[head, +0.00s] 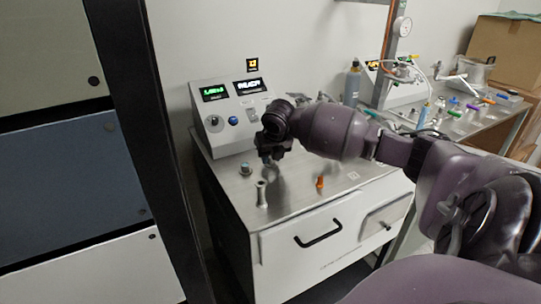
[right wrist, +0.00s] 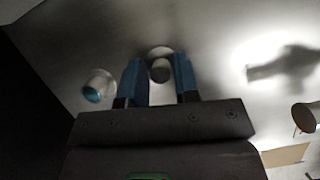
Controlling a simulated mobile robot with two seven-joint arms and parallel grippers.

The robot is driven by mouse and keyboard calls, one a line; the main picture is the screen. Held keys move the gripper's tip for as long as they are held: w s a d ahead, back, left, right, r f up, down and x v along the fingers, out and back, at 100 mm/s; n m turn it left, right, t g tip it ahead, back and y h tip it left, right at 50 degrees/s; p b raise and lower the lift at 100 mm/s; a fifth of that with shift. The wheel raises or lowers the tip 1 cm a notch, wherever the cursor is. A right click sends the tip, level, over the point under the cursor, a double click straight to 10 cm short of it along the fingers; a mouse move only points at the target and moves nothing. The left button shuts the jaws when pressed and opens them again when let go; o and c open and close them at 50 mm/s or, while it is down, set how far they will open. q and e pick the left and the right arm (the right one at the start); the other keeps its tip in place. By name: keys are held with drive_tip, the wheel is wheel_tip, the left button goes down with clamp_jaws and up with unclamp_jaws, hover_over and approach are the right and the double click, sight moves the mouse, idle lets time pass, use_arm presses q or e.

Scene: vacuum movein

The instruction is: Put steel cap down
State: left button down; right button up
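My right gripper (head: 271,158) hangs over the left part of the steel bench top, pointing down. In the right wrist view its two blue fingers (right wrist: 160,82) stand apart, one on each side of a small round grey piece, which looks like the steel cap (right wrist: 160,70). A paler disc shows around its far end. The fingers seem to close on it. I cannot tell whether it touches the bench top. In the head view the cap is small and unclear under the fingers. My left gripper is out of view.
A fitting with a greenish top (head: 246,168), a flanged metal tube (head: 262,194) and an orange piece (head: 320,182) stand nearby on the bench top (head: 290,205). A control box (head: 229,112) stands behind. A teal-ended piece (right wrist: 96,88) is close left of the fingers.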

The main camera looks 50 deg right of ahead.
drive_tip(key=shift+o, duration=1.2)
drive_tip(key=shift+r, duration=0.15)
drive_tip(key=shift+s+r, duration=0.1)
drive_tip(key=shift+r, duration=0.25)
drive_tip(key=p+v, duration=0.2)
drive_tip(key=v, duration=0.9)
drive_tip(key=shift+p, duration=0.4)
drive_tip(key=shift+s+a, duration=0.1)
drive_tip(key=shift+s, duration=0.05)
